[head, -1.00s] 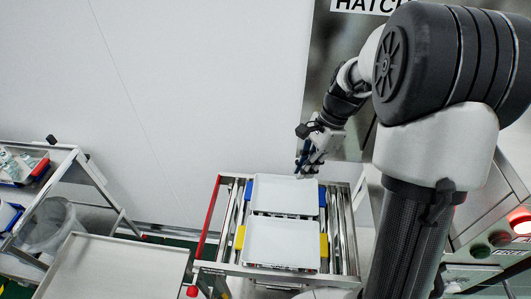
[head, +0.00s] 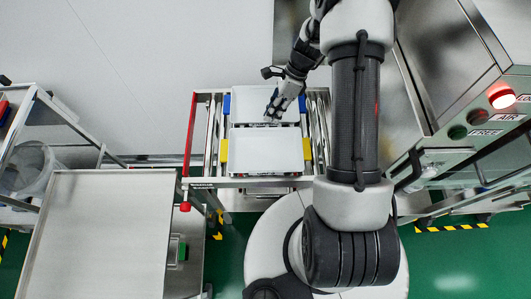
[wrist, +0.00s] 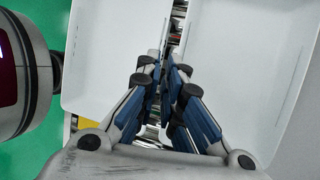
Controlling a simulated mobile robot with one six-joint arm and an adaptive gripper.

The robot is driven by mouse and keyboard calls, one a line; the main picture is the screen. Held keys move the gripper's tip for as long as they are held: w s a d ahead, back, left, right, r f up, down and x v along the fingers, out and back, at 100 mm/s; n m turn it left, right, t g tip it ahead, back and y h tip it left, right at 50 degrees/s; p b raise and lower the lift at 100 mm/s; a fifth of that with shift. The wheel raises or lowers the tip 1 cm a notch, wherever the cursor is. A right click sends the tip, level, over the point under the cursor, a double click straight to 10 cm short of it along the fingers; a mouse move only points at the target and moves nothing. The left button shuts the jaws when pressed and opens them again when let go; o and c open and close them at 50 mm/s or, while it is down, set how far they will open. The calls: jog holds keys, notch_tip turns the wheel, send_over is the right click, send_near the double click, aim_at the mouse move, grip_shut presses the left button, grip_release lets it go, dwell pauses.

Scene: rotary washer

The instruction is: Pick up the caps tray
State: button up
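Two white shallow trays lie side by side on a metal-railed stand: a far tray (head: 264,100) between blue blocks and a near tray (head: 266,155) between yellow blocks. Their contents and labels do not show, so I cannot tell which is the caps tray. My gripper (head: 272,118) points down at the narrow gap between them. The wrist view shows my gripper (wrist: 165,72) over this gap, its blue-sided fingers close together, with one tray (wrist: 110,50) to the left and one (wrist: 240,70) to the right. Whether the fingertips pinch a tray rim cannot be made out.
A red lever (head: 189,150) stands on the stand's left side. A bare metal cart top (head: 95,230) is at the lower left, with a bin (head: 30,168) behind it. A machine with a lit red lamp (head: 501,98) is on the right. A wall stands behind.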

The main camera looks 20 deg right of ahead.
jog(key=b+x, duration=0.1)
jog(key=x, duration=0.2)
jog(key=b+x, duration=0.1)
jog(key=x, duration=0.2)
jog(key=shift+s+d+f+b, duration=0.1)
jog(key=shift+s+f+b, duration=0.1)
jog(key=shift+f+b, duration=0.15)
jog(key=shift+r, duration=0.2)
grip_shut()
